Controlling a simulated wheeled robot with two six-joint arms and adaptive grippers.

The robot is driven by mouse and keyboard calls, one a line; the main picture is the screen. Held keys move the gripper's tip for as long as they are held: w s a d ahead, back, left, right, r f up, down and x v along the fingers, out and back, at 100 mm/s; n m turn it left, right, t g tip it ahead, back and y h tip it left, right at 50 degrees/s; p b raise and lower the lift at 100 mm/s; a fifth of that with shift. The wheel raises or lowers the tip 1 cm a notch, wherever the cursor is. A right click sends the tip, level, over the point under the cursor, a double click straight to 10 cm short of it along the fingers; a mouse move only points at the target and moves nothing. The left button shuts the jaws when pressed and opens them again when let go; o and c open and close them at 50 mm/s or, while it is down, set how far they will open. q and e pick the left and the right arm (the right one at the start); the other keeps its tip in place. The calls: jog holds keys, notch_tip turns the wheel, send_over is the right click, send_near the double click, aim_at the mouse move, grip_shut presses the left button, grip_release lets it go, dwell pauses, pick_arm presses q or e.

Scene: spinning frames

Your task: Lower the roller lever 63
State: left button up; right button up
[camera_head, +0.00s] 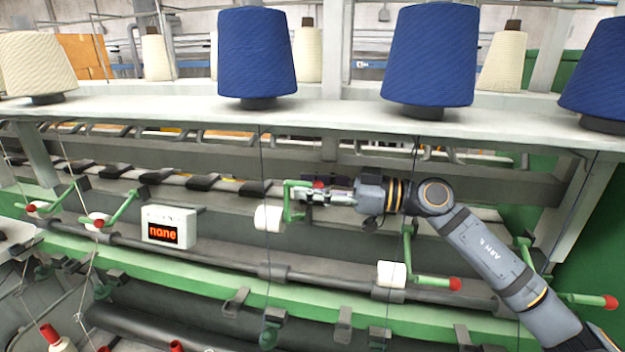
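A green roller lever with a red knob (319,184) is at the middle of the spinning frame, above a white roller (268,218). My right gripper (303,195) reaches in from the right and is at this lever, overlapping its green arm just below the red knob. Whether its fingers are closed on the lever or only beside it cannot be told. No number shows on the lever, so I cannot confirm that it is 63. My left gripper is not in view.
More green levers with red knobs stand at left (122,208) and right (430,281). A small display (169,227) reads "none". Blue yarn cones (257,55) stand on the white shelf (340,112) above my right arm. Thin threads hang down in front of the frame.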

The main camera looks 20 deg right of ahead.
jog(key=shift+c, duration=0.5)
grip_shut()
jog(key=s+a+f+n+b, duration=0.2)
jog(key=s+f+n+b, duration=0.1)
jog(key=b, duration=0.5)
jog(key=shift+s+a+f+n, duration=0.25)
jog(key=shift+s+f+n, duration=0.15)
jog(key=shift+f+n, duration=0.3)
